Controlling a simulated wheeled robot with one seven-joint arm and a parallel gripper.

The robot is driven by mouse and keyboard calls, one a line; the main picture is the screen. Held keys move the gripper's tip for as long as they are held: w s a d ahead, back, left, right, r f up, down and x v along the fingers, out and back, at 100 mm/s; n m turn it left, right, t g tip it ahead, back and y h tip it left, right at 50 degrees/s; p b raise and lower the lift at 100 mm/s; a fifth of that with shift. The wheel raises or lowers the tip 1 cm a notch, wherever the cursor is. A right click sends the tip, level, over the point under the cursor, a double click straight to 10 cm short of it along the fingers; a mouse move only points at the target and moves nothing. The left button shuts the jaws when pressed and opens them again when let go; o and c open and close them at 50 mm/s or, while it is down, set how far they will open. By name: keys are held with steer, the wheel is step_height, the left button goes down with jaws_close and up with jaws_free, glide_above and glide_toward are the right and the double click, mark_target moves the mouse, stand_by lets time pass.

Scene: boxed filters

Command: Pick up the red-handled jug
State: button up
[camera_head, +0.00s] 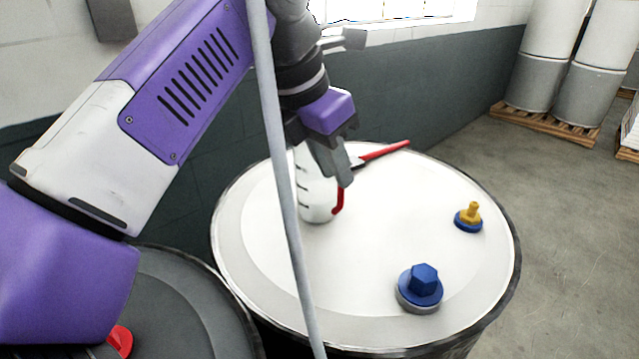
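The red-handled jug (316,196) stands upright on the white top of a drum (350,270). It is white with dark graduation marks, and its red handle (338,201) is on the right side. My gripper (332,165) is over the jug's upper part, pointing down, with its fingers in front of the rim and just above the handle. The fingers overlap the jug in this view. I cannot tell whether they touch it or how far apart they are. The jug's top is partly hidden by the gripper.
A red-handled tool (383,151) lies behind the jug on the drum. A blue cap (420,287) and a yellow-and-blue fitting (469,217) rise from the drum's right side. A dark drum (185,300) stands at left. A thin grey pole (281,180) crosses the view.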

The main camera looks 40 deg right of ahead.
steer(key=x, duration=0.2)
steer(key=shift+d+f+b, duration=0.15)
steer(key=shift+f+b, duration=0.1)
steer(key=shift+b, duration=0.05)
steer(key=shift+c, duration=0.2)
jaws_close()
stand_by(1.0)
